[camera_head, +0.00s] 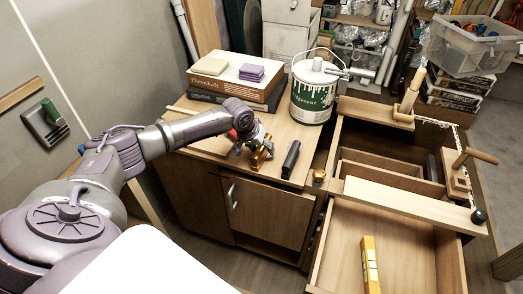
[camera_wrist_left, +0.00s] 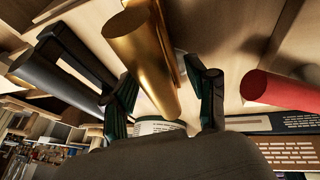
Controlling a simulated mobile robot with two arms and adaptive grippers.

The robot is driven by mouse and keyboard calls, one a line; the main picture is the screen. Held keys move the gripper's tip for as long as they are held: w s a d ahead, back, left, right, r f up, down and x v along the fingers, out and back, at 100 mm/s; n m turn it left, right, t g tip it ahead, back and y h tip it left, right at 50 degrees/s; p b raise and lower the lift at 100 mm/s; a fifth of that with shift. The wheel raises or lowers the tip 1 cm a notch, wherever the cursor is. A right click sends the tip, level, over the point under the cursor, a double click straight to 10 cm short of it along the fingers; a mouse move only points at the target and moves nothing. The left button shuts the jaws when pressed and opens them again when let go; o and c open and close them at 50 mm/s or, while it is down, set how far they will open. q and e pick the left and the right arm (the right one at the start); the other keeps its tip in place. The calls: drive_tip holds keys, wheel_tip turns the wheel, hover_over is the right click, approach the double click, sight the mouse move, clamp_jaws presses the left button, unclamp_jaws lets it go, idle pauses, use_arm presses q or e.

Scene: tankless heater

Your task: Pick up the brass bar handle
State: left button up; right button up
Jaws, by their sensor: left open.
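The brass bar handle (camera_head: 261,156) lies on the wooden cabinet top (camera_head: 205,140) near its front edge. My left gripper (camera_head: 256,145) reaches down over it from the left and hides part of it. In the left wrist view the brass bar handle (camera_wrist_left: 142,55) runs between the two dark fingers of my left gripper (camera_wrist_left: 165,98). The fingers are spread, with a gap showing on the right side of the bar; contact on the left side is hard to tell. My right gripper is not in view.
A black bar handle (camera_head: 291,158) lies just right of the brass one. A red cylinder (camera_wrist_left: 282,90) lies on the other side. A paint can (camera_head: 314,95) and stacked books (camera_head: 232,82) stand behind. An open drawer (camera_head: 390,240) is at the right.

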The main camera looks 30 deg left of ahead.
use_arm(q)
clamp_jaws()
idle(0.4)
drive_tip(key=shift+r+b, duration=0.1)
drive_tip(key=shift+b, duration=0.25)
wheel_tip(320, 180, up, 4)
drive_tip(key=shift+w+b, duration=0.1)
drive_tip(key=shift+b, duration=0.25)
drive_tip(key=d+r, duration=0.2)
drive_tip(key=d, duration=0.1)
drive_tip(key=s+d+r+b, duration=0.1)
drive_tip(key=d+r, duration=0.2)
drive_tip(key=d, duration=0.1)
drive_tip(key=s+d+r, duration=0.1)
drive_tip(key=d+r, duration=0.1)
drive_tip(key=d, duration=0.2)
drive_tip(key=shift+s+d+r, duration=0.15)
drive_tip(key=shift+s+d, duration=0.1)
